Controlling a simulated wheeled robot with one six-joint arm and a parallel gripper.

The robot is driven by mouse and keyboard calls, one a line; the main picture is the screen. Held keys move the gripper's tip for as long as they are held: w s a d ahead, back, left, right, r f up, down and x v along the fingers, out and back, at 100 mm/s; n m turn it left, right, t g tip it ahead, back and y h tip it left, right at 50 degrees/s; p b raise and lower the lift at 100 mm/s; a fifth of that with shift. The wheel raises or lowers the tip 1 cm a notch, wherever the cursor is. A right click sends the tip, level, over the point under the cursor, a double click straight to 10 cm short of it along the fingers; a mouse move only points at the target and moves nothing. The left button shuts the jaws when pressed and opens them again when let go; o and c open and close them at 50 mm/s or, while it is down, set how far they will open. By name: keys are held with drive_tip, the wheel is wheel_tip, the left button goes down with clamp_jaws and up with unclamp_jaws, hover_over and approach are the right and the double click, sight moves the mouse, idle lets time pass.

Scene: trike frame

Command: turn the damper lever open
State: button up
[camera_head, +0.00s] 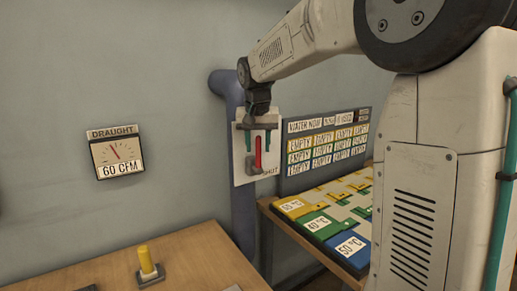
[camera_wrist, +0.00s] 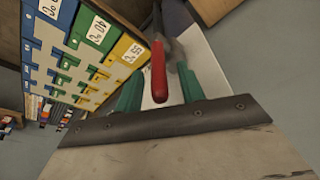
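The damper lever (camera_head: 258,153) has a red handle and hangs straight down in front of a white plate (camera_head: 241,168) on the wall. The word SHUT is partly readable at the plate's lower right. My gripper (camera_head: 258,142) reaches down to it with one teal finger on each side. In the wrist view the red lever (camera_wrist: 158,72) lies between the fingers of my gripper (camera_wrist: 163,76), with gaps visible on both sides. The gripper is open around the lever. I cannot tell whether either finger touches it.
A blue-grey pipe (camera_head: 241,210) runs down the wall behind the plate. A draught gauge (camera_head: 117,153) reads 60 CFM. To the right are a board of EMPTY labels (camera_head: 325,145) and a table with coloured temperature cards (camera_head: 318,222). A yellow-topped peg (camera_head: 147,262) stands on the front bench.

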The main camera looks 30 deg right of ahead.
drive_tip(key=v, duration=0.6)
idle(0.4)
drive_tip(key=f, duration=0.1)
drive_tip(key=s+f, duration=0.1)
drive_tip(key=s+f+n, duration=0.1)
drive_tip(key=shift+a+g, duration=0.3)
drive_tip(key=shift+a, duration=0.05)
drive_tip(key=s+a+f+n, duration=0.1)
drive_tip(key=s+a+f, duration=0.2)
drive_tip(key=s, duration=0.7)
drive_tip(key=s+a+f+n+y, duration=0.1)
drive_tip(key=s+a+f+n, duration=0.1)
drive_tip(key=s, duration=0.8)
drive_tip(key=s+a+f+n, duration=0.2)
drive_tip(key=s+a+f, duration=0.3)
drive_tip(key=s, duration=0.6)
drive_tip(key=shift+f+y, duration=0.3)
drive_tip(key=shift+f, duration=0.3)
